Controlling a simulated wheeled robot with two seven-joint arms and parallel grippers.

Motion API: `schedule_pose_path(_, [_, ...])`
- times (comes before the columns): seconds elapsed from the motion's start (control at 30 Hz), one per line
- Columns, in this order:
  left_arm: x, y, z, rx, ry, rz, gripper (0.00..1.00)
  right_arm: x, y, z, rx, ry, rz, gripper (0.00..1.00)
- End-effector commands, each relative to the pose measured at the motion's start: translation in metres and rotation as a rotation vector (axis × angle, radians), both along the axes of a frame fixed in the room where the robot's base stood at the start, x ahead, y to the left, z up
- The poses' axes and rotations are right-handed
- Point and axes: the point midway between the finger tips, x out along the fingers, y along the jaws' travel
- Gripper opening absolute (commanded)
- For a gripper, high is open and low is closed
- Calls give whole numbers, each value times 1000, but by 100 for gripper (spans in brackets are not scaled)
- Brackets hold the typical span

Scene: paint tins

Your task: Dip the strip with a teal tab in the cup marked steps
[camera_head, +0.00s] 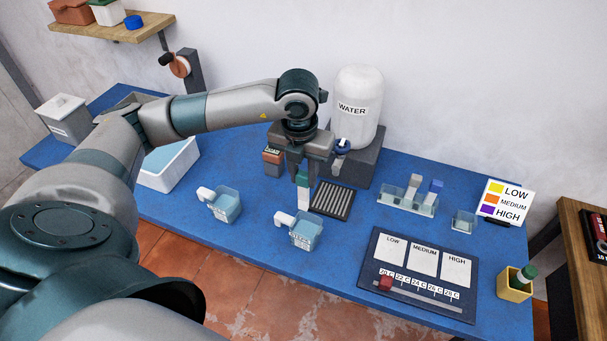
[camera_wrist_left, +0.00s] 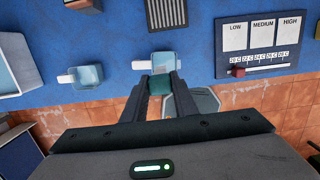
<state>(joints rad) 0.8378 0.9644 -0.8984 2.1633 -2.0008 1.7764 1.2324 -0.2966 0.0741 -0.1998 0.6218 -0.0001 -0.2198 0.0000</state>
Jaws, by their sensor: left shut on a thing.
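My left gripper (camera_head: 303,169) is shut on the teal tab (camera_head: 303,177) of a white strip (camera_head: 304,197), which hangs upright. The strip's lower end shows just above or behind the rim of a light-blue cup with a white handle (camera_head: 303,234); I cannot tell the gap. In the left wrist view this cup (camera_wrist_left: 163,62) lies just beyond the fingertips (camera_wrist_left: 160,82). A second such cup (camera_head: 224,206) stands to its left, also in the wrist view (camera_wrist_left: 88,77). Both cups bear small labels that I cannot read surely. My right gripper is not in view.
A dark ribbed mat (camera_head: 333,200) lies behind the near cup. A WATER tank (camera_head: 358,105) stands at the back. A clear rack (camera_head: 408,203) holds strips with other tabs. A LOW/MEDIUM/HIGH board (camera_head: 420,274) lies at front right. A white tub (camera_head: 170,170) is left.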

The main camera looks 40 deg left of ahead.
Motion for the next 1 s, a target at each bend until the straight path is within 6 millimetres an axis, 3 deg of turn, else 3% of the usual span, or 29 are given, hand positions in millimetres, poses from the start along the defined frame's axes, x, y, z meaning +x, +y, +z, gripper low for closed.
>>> schedule_pose_path(0.37, [0,0,-14,0,0,0,0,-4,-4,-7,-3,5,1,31])
schedule_pose_path(1.0, [-1,0,-56,1,1,0,0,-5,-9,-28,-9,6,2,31])
